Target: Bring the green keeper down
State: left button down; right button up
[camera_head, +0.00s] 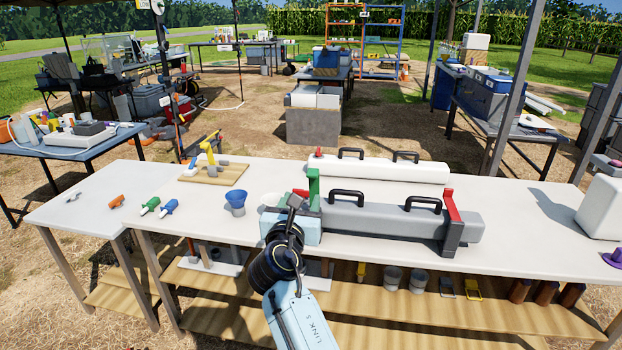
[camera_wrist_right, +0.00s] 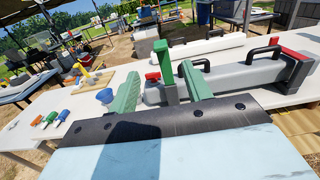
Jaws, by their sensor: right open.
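The green keeper (camera_head: 314,185) stands upright at the left end of a long grey case (camera_head: 375,222) on the white table. In the right wrist view the keeper (camera_wrist_right: 165,70) shows as a green post between the two green fingers of my right gripper (camera_wrist_right: 160,76). My right gripper (camera_head: 299,200) is open at the case's left end, with a visible gap on each side of the post. I cannot tell how far ahead of the fingertips the post is. A red keeper (camera_head: 453,205) leans at the case's right end. My left gripper is out of view.
A white case (camera_head: 380,170) lies behind the grey one. The grey case has black handles (camera_head: 423,205). A white box (camera_head: 601,208) stands at the right.

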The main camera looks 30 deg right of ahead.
aim_at(312, 174)
jog(key=b+x, duration=0.2)
jog(key=x, duration=0.8)
jog(key=shift+w+d+f, duration=0.1)
jog(key=shift+w+f, duration=0.05)
jog(key=shift+f, duration=0.05)
jog(key=shift+w+d, duration=0.2)
jog(key=shift+w, duration=0.15)
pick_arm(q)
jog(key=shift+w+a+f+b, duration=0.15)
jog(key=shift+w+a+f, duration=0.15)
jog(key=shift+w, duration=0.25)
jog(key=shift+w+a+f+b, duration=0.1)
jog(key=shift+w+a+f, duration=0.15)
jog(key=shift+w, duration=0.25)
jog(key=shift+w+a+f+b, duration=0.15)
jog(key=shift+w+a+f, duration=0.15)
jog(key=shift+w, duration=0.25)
pick_arm(e)
jog(key=shift+w+d+r, duration=0.1)
jog(key=shift+w+d, duration=0.35)
jog(key=shift+w, duration=0.1)
grip_shut()
